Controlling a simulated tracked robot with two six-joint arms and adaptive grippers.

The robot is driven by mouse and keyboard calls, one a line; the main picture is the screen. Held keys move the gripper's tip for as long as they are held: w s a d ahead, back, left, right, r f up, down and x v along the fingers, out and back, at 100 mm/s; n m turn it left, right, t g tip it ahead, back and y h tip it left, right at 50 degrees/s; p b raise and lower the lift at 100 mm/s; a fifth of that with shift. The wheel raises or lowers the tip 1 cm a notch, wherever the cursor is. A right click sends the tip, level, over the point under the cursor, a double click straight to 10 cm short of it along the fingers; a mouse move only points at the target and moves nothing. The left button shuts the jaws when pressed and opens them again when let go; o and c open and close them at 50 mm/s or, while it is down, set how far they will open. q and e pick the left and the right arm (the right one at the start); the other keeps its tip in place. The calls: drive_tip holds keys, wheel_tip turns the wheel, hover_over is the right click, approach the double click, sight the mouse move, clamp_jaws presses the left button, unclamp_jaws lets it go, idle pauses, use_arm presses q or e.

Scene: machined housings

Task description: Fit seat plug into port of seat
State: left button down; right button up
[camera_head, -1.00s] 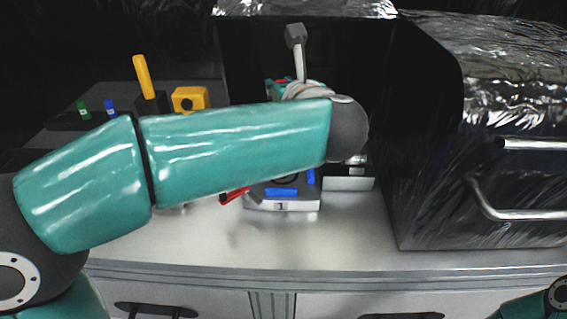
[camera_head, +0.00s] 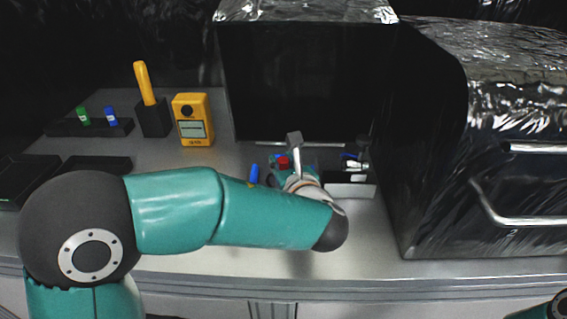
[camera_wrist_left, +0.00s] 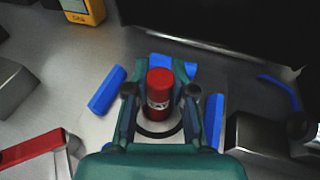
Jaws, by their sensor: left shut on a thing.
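My left gripper (camera_wrist_left: 160,92) is shut on the seat plug (camera_wrist_left: 159,82), a red cylinder with a pale printed band, seen between its fingers in the left wrist view. The red top of the plug also shows in the head view (camera_head: 283,162). A black ring curves around the lower part of the plug. The port is hidden by the plug and fingers, so I cannot tell whether the plug is in it. My forearm hides most of the seat in the head view.
A red-and-grey part (camera_wrist_left: 33,148) lies left of the seat. Grey metal blocks (camera_wrist_left: 257,135) stand to its right. A yellow meter (camera_head: 193,120), a yellow-handled tool in a black block (camera_head: 153,116) and a marker rack (camera_head: 62,127) stand behind left. A dark foil-topped cabinet (camera_head: 455,150) bounds the right.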

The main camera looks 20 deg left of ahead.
use_arm(q)
drive_tip(key=c, duration=1.4)
unclamp_jaws()
drive_tip(key=shift+f, duration=0.1)
drive_tip(key=shift+c, duration=0.2)
drive_tip(key=o, duration=0.4)
drive_tip(key=shift+o, duration=0.2)
drive_tip(key=b+v, duration=0.1)
drive_tip(key=v, duration=1.1)
